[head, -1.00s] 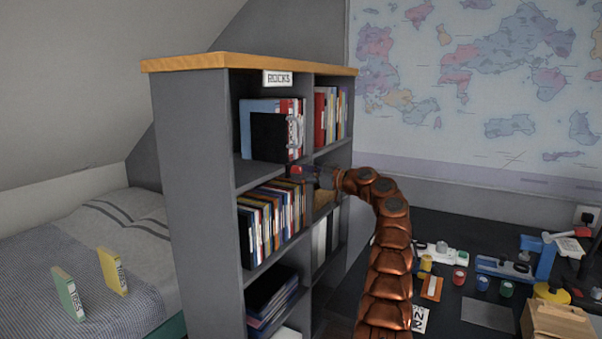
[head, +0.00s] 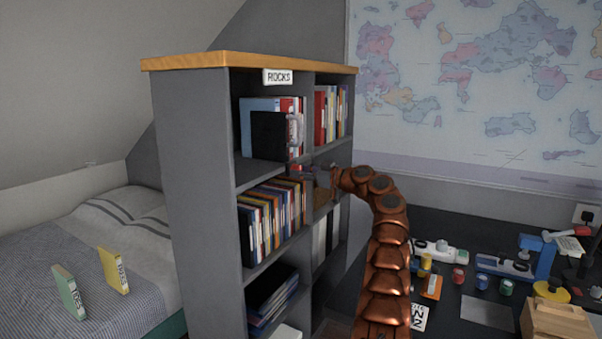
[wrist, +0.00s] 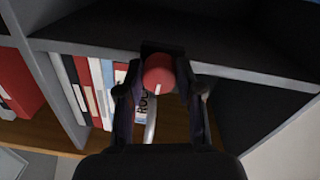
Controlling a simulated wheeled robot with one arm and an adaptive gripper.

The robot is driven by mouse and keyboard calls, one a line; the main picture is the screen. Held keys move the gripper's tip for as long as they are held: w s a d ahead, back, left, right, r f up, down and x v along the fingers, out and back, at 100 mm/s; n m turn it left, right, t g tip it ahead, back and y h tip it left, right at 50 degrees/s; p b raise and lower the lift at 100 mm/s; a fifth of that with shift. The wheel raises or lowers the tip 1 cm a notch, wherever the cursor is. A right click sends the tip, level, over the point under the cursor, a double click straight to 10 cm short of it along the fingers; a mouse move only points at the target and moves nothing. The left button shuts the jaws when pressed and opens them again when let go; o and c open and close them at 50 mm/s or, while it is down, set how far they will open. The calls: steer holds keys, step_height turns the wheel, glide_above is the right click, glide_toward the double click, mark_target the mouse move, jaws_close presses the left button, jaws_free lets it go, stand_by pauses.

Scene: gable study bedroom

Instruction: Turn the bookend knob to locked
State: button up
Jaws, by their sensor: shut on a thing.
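A round red knob (wrist: 158,72) with a white line mark shows in the wrist view between my two fingers. The mark points toward the bottom of that picture. My gripper (wrist: 160,73) is shut on the knob, with one finger at each side. In the head view my gripper (head: 304,172) is at the front of the bookcase, just below the upper left compartment. The gripper mostly hides the knob there. A black panel (head: 269,136), which may be the bookend, stands in front of the books in that compartment. I cannot read any locked marking.
The grey bookcase (head: 190,190) has a wooden top and a ROCKS sign (head: 278,76). Books fill several compartments close to my gripper. A bed with a green book (head: 69,292) and a yellow book (head: 112,270) is at left. A cluttered dark desk (head: 450,315) is at right.

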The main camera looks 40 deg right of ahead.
steer(key=shift+c, duration=0.7)
steer(key=shift+a+m, duration=0.1)
steer(key=shift+m, duration=0.2)
steer(key=m+p, duration=0.1)
steer(key=m, duration=0.1)
steer(key=m+p, duration=0.1)
steer(key=m, duration=0.2)
steer(key=m+p, duration=0.2)
steer(key=m, duration=0.1)
steer(key=shift+r, duration=0.35)
steer(key=m+p, duration=0.4)
steer(key=shift+p, duration=0.4)
steer(key=m+p, duration=0.4)
steer(key=m, duration=0.1)
steer(key=shift+f+g+y, duration=0.15)
steer(key=shift+g+y, duration=0.15)
